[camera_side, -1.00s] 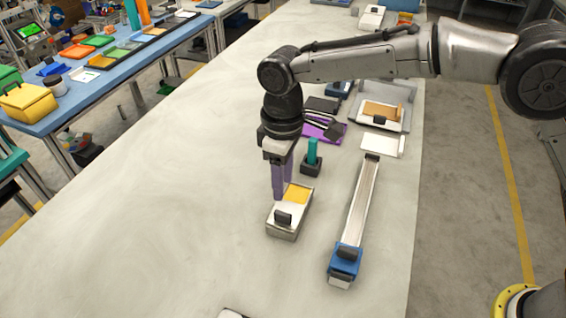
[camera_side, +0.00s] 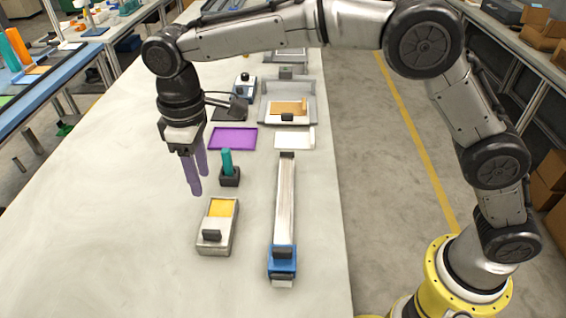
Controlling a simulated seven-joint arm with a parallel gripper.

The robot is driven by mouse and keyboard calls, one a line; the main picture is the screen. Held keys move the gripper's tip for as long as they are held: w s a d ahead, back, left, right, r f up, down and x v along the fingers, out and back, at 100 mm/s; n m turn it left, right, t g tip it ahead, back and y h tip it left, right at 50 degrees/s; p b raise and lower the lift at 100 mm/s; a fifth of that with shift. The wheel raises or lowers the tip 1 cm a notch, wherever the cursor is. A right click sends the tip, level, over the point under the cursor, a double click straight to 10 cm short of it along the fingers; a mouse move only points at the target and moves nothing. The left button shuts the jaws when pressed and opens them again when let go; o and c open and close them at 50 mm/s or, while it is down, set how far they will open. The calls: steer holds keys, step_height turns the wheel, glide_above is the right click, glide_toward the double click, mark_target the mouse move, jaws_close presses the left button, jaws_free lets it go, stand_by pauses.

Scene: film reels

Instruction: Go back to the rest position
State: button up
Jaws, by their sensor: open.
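My gripper (camera_side: 198,178) has two purple fingers pointing down, a little apart, with nothing between them. It hangs above the white table (camera_side: 110,215), up and to the left of a small beige box with a yellow top panel (camera_side: 222,208) and a black knob. A teal peg in a dark square holder (camera_side: 228,168) stands just right of the fingers. No film reel can be made out for certain.
A long metal rail with a blue end block (camera_side: 284,205) lies to the right. Behind are a purple tray (camera_side: 232,138), a white plate (camera_side: 292,138) and a grey tray with an orange-brown piece (camera_side: 287,107). The table's left side is clear.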

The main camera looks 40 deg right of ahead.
steer(key=d+r+m+t, duration=0.2)
steer(key=d+r, duration=0.8)
steer(key=s+d+r+m+t, duration=0.1)
steer(key=s+d+r, duration=0.25)
steer(key=d, duration=0.25)
steer(key=s+d+r+m, duration=0.1)
steer(key=s+d+r, duration=0.2)
steer(key=s+d, duration=0.25)
steer(key=s+d+f+m+t, duration=0.25)
steer(key=s+d, duration=0.45)
steer(key=s, duration=0.4)
steer(key=s+d+f+m, duration=0.2)
steer(key=s+f, duration=0.4)
steer(key=f, duration=0.3)
steer(key=shift+s+f, duration=0.15)
steer(key=shift+s, duration=0.05)
